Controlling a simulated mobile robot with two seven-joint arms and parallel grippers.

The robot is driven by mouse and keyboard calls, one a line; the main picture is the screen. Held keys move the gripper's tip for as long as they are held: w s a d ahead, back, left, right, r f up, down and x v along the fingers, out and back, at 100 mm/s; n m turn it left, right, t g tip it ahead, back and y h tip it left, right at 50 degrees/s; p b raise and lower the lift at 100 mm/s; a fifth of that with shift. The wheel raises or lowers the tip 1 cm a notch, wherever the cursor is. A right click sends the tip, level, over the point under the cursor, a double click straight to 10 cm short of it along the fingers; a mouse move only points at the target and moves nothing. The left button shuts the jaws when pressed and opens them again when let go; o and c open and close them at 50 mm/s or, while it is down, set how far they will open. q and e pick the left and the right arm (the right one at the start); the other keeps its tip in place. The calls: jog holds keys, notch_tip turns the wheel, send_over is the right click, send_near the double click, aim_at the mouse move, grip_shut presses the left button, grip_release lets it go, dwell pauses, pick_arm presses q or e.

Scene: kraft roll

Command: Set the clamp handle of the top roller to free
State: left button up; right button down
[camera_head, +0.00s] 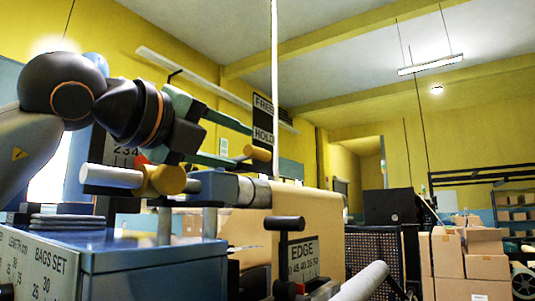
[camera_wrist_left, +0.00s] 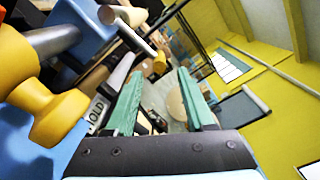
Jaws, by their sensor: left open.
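The yellow-tipped clamp handle (camera_head: 257,153) shows beside the FREE/HOLD plate (camera_head: 263,119) in the head view. Its yellow tip (camera_wrist_left: 160,62) and pale rod also show in the left wrist view. My left gripper (camera_head: 245,146) is open, with two teal fingers. In the left wrist view the tip appears in line with the gap between the fingertips (camera_wrist_left: 160,72), just beyond them, with no contact visible. The roller's pale end (camera_head: 110,176) and yellow collar (camera_head: 165,180) lie below the gripper. The handle's pivot is hidden in the head view. My right gripper is out of view.
A blue machine housing (camera_head: 130,262) stands at lower left. A brown kraft sheet (camera_head: 318,212) is right of the roller. A black T-handle (camera_head: 285,223) stands by the EDGE scale (camera_head: 303,256). Cardboard boxes (camera_head: 470,262) are stacked at right.

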aim_at(268, 156)
pick_arm(q)
jog(key=p+x, duration=0.4)
jog(key=x, duration=0.5)
jog(key=shift+w+d, duration=0.35)
jog(key=shift+w, duration=0.1)
grip_shut()
dwell(0.8)
